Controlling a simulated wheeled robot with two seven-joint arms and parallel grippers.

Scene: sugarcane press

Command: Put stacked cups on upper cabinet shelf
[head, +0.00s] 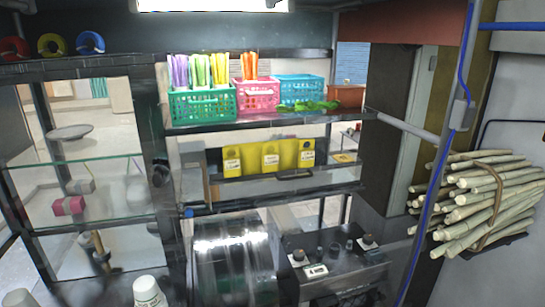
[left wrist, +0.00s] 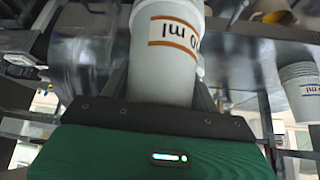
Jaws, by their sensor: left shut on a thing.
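In the left wrist view, my left gripper (left wrist: 163,92) is shut on a white cup stack (left wrist: 165,60) with an orange-lined "ml" label. The dark fingers lie on both sides of it; how many cups it holds cannot be told. More white cups (left wrist: 300,90) stand apart at the right of that view. In the head view, two white cup tops show at the bottom edge, one near the middle left (head: 148,292) and one at the far left (head: 19,298). The glass cabinet shelf (head: 80,170) is at the left. My right gripper is not in view.
Small pink (head: 68,206) and pale items rest on a glass level in the cabinet. A rear shelf (head: 230,127) carries green (head: 205,105), pink (head: 258,95) and blue (head: 300,90) baskets. A metal press (head: 235,265) stands at bottom centre. Sugarcane stalks (head: 485,200) lie at right.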

